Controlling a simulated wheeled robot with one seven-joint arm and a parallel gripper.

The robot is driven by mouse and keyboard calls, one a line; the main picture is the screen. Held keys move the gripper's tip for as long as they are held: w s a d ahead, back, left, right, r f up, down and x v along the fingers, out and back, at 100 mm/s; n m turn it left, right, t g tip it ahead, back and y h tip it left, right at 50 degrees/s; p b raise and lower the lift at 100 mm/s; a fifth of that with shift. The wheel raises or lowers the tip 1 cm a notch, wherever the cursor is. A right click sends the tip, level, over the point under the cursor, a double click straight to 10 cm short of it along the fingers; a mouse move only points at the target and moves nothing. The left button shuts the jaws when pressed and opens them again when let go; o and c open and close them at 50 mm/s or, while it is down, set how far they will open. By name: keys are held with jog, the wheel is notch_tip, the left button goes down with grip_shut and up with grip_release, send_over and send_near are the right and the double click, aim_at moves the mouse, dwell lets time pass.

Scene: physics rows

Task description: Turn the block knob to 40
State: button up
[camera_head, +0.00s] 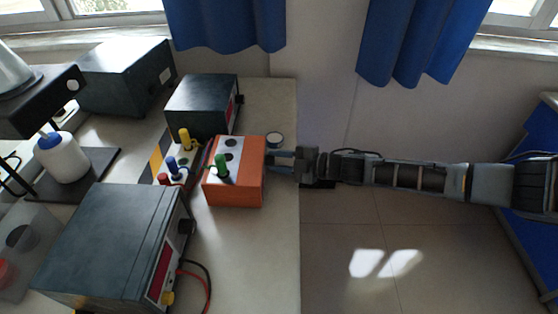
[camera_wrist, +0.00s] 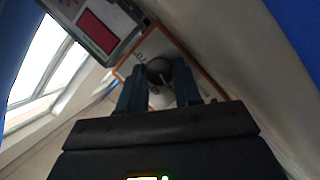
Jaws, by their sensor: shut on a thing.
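The orange block (camera_head: 235,186) with a white top stands near the right edge of the table. A green post and dark round sockets show on its top. In the wrist view, its pale panel with an orange border (camera_wrist: 193,62) carries a round dark block knob (camera_wrist: 159,71) with a light pointer line. Marks around the knob are too small and blurred to read. My gripper (camera_wrist: 160,88) has a finger on each side of the knob and is shut on it. In the head view, my gripper (camera_head: 279,160) reaches in from the right at the block's right side; the knob is hidden there.
A dark instrument box (camera_head: 203,104) stands behind the block, another (camera_head: 112,243) at the front left. Yellow, blue and red posts (camera_head: 172,165) stand close left of the block. A small round jar (camera_head: 275,140) is near my gripper. Open floor lies right of the table.

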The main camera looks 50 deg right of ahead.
jog(key=m+g, duration=0.1)
jog(key=m+g+y+p, duration=0.1)
jog(key=m, duration=0.1)
jog(key=shift+w+d+r+m, duration=0.1)
jog(key=shift+d+r+m, duration=0.05)
jog(key=shift+m, duration=0.15)
jog(key=shift+w+d+m+g+y, duration=0.1)
jog(key=shift+m+g+y, duration=0.7)
jog(key=shift+m, duration=0.7)
jog(key=o, duration=0.8)
jog(key=shift+c, duration=0.2)
jog(key=b+v, duration=0.1)
jog(key=v, duration=0.6)
jog(key=shift+s+d, duration=0.25)
jog(key=shift+s, duration=0.05)
jog(key=shift+r, duration=0.1)
